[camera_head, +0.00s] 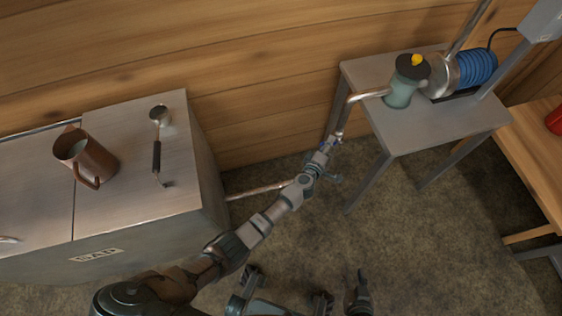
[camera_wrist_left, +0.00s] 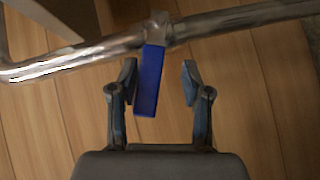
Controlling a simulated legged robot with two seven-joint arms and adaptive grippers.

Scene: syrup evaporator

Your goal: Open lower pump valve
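The lower pump valve has a blue lever handle (camera_wrist_left: 150,80) mounted on a shiny metal pipe (camera_wrist_left: 220,24). In the left wrist view the handle hangs down from the valve body, across the pipe's line. My left gripper (camera_wrist_left: 160,76) is open, with the handle between its fingers. The handle is nearer the left finger, and a clear gap shows on the right. In the head view my left gripper (camera_head: 331,147) is at the pipe below the pump table, and it mostly hides the handle. A dark part at the bottom edge seems to be my right gripper (camera_head: 358,294); its state is unclear.
The pump (camera_head: 407,80) stands on a grey metal table (camera_head: 445,124) at the upper right. A steel cabinet (camera_head: 125,217) at left carries a brown jug (camera_head: 86,158) and a ladle (camera_head: 157,150). A wooden wall is behind; the floor right of my arm is clear.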

